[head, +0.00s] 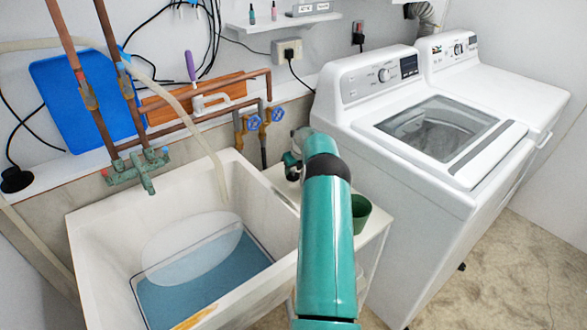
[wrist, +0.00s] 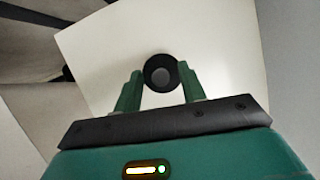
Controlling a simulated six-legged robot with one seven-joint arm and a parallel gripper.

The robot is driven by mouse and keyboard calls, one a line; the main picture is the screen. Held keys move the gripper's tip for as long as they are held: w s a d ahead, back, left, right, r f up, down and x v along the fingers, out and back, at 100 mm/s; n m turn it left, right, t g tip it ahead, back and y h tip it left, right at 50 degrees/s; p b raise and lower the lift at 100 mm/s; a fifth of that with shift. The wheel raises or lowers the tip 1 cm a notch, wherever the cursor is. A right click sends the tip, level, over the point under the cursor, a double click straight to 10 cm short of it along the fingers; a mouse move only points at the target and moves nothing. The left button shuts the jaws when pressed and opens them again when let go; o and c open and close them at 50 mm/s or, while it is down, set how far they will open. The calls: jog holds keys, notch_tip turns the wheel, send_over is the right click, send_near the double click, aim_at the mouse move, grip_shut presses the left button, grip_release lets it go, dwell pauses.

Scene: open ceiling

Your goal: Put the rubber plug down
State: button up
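The rubber plug (wrist: 161,74) is a dark round disc with a paler grey middle. In the wrist view it sits between the two green fingertips of my gripper (wrist: 160,80), which close on its sides. Behind it is a plain white surface (wrist: 95,45). I cannot tell whether the plug touches this surface. In the head view my teal arm covers the plug and most of my gripper, over the white stand (head: 372,235) between the sink and the washing machine.
The white sink (head: 100,240) at left holds blue water and a pale oval thing. Blue-handled taps (head: 254,122) and pipes are behind. The washing machine (head: 400,200) bounds the right side.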

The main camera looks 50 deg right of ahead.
jog(key=v, duration=1.2)
jog(key=shift+r, duration=0.2)
jog(key=w+a+r+n, duration=0.2)
jog(key=a+r+n, duration=0.55)
jog(key=a, duration=0.45)
jog(key=w+a+r+n, duration=0.1)
jog(key=a+r+n, duration=0.5)
jog(key=a+r, duration=0.5)
jog(key=s+a+r+n, duration=0.25)
jog(key=a+n, duration=0.25)
jog(key=a, duration=0.4)
jog(key=s+a+r+n, duration=0.2)
jog(key=s+a+n, duration=0.25)
jog(key=a, duration=0.45)
jog(key=s+a+f+n+t+y, duration=0.1)
jog(key=s+a+f+n, duration=0.2)
jog(key=s+a+n, duration=1.3)
jog(key=s+a, duration=0.1)
jog(key=s, duration=0.3)
jog(key=shift+s+n, duration=0.15)
jog(key=shift+n, duration=0.25)
